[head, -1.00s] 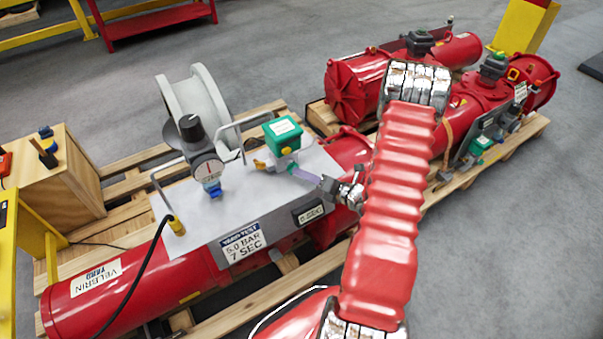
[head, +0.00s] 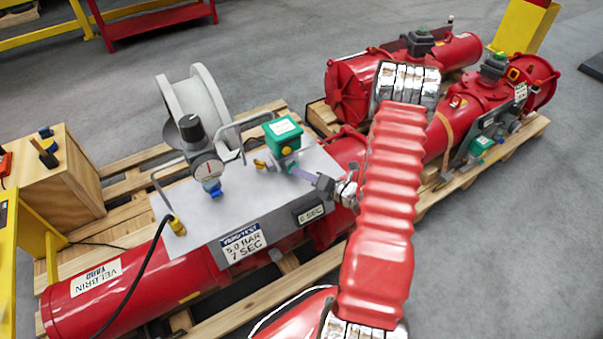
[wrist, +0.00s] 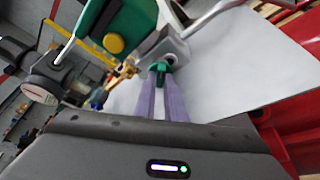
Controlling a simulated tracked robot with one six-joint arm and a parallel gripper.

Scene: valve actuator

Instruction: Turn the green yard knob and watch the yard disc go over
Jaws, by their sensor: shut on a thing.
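The green knob (wrist: 160,68) sits on a grey metal block below the green box (wrist: 103,25) in the wrist view. My gripper (wrist: 160,75) has its two purple fingers shut on the knob, one on each side. In the head view, my gripper (head: 296,171) reaches in from the right to the block under the green box (head: 283,135). The knob is mostly hidden there by the fingers. A grey flanged ring (head: 194,105) stands behind the panel on the yard actuator (head: 95,290). I cannot make out a disc inside it.
A pressure gauge (head: 208,170) with a black knob stands left of the green box. Grey handles rise from the panel (head: 200,230). Other red actuators (head: 465,105) lie at the back right. A wooden box (head: 60,185) is at the left. Grey floor is open on the right.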

